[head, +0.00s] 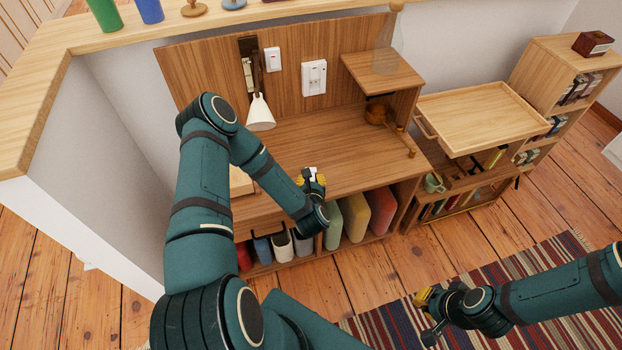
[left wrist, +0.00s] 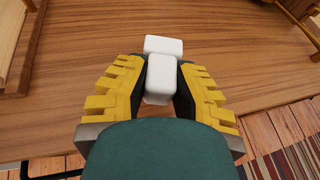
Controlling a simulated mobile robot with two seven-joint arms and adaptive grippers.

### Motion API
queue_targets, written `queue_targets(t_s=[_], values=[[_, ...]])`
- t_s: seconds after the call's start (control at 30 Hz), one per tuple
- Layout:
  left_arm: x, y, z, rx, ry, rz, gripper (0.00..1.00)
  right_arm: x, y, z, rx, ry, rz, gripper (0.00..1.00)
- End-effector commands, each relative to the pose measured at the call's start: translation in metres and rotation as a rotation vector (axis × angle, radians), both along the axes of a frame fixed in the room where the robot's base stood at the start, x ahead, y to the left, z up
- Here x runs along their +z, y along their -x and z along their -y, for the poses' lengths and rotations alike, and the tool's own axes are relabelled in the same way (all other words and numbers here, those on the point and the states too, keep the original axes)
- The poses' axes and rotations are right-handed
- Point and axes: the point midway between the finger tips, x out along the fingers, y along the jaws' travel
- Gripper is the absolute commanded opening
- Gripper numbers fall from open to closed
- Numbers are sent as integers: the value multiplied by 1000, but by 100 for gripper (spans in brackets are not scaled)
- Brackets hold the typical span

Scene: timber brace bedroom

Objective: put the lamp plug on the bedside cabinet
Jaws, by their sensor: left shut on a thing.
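The lamp plug (head: 309,172) is a small white block, held over the front part of a wooden worktop (head: 290,145). My left gripper (head: 313,182) is shut on it; in the left wrist view the white plug (left wrist: 160,75) sits between the yellow-padded fingers (left wrist: 160,90). Whether it touches the wood is unclear. A white-shaded lamp (head: 260,113) hangs on the back panel by a switch (head: 272,59) and a socket (head: 314,77). I cannot tell which unit is the bedside cabinet. My right gripper (head: 430,316) appears open and empty above the striped rug.
Coloured upright bins or books (head: 355,215) fill the shelf below the worktop. A small raised shelf (head: 382,72) and a brown round object (head: 377,112) stand at its right. Further right, a wooden tray (head: 482,115) covers a low unit. The worktop's middle is clear.

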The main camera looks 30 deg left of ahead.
Motion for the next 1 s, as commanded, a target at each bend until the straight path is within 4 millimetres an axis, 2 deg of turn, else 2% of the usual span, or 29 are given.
queue_targets(t_s=[0.13,0.43,0.47,0.5,0.53,0.87,1.0], values=[[-9,0,0,0,-1,1,0,-7,-1,0,-1,0,3,0],[-10,0,0,0,-1,1,0,-7,-2,0,-1,0,4,0],[-10,0,0,0,-1,1,30,-7,-2,0,-1,0,4,0],[-10,0,0,0,-1,1,44,-7,-2,0,-1,0,4,0],[-10,0,0,0,-1,1,52,-7,-2,0,-1,0,4,0],[-10,1,1,0,1,-1,52,-7,-2,0,-1,0,4,0],[-6,10,7,-1,1,-1,52,-7,-2,0,-1,0,4,0]])
